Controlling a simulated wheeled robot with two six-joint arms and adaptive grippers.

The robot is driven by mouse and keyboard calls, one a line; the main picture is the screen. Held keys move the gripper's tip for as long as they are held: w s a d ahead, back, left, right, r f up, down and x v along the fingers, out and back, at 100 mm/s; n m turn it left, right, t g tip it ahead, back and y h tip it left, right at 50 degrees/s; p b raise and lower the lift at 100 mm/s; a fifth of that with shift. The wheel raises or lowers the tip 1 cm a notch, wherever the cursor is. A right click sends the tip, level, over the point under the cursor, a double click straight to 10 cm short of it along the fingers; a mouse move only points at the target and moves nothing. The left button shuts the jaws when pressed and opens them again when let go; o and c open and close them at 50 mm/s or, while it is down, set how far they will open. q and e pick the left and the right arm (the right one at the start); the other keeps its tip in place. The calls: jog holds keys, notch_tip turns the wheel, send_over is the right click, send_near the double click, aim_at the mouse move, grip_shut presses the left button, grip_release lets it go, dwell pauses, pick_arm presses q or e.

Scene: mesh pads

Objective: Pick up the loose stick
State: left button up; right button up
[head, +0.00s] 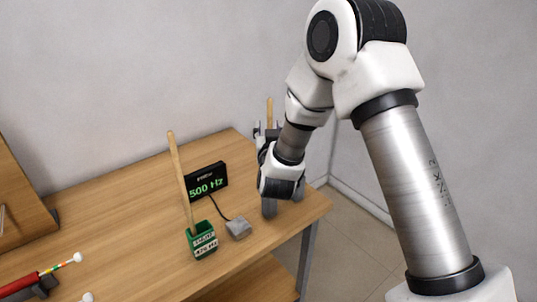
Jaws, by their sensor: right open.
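A pale wooden stick (179,178) leans, nearly upright, in a green labelled cup (203,240) near the middle of the table. The tip of a second wooden stick (269,112) rises behind my right arm; its lower part is hidden. A red-handled stick (28,284) with coloured bands and a white ball end lies at the bottom left. I cannot tell which stick is meant as the loose one. My right gripper (284,200) is open near the table's right end, with its fingers partly hidden by my wrist. My left gripper is out of view.
A black display reading 500 Hz (206,181) stands behind the green cup, with a cable to a grey block (239,228). A wooden panel (17,210) stands at the left. The wooden table top (110,215) is clear between the panel and cup.

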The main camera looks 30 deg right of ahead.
jog(key=shift+w+d+f, duration=0.2)
jog(key=shift+d, duration=0.2)
jog(key=shift+a+r, duration=0.1)
jog(key=shift+a, duration=0.1)
grip_shut()
jog(key=shift+d, duration=0.1)
